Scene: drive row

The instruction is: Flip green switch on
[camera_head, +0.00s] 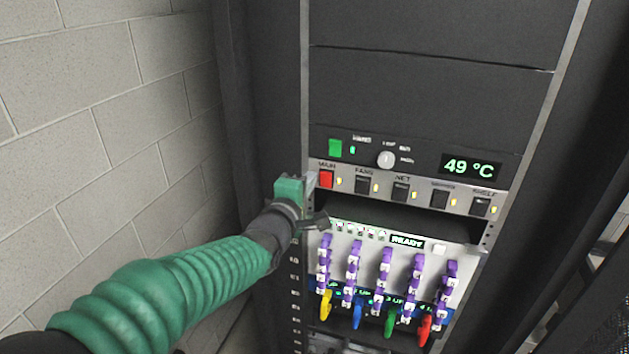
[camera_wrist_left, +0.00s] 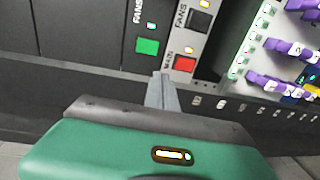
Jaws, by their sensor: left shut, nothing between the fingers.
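The green switch (camera_head: 335,147) is a square rocker at the left of the upper control panel, with a lit green lamp (camera_head: 352,150) beside it. It also shows in the left wrist view (camera_wrist_left: 147,46), just beyond the fingertips and a little left. A red switch (camera_head: 326,179), labelled MAIN, sits directly below the green one; the left wrist view shows it (camera_wrist_left: 185,64) right of the fingertips. My left gripper (camera_head: 312,181) is shut and empty, with its tips beside the red switch and below the green one. Whether the tips touch the panel I cannot tell. My right gripper is not in view.
A row of black switches (camera_head: 400,191) with amber lamps runs right of the red one. A knob (camera_head: 386,159) and a 49 °C display (camera_head: 470,167) share the upper panel. Below, purple-handled drives (camera_head: 386,270) fill a bay marked READY. A block wall (camera_head: 110,130) stands left.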

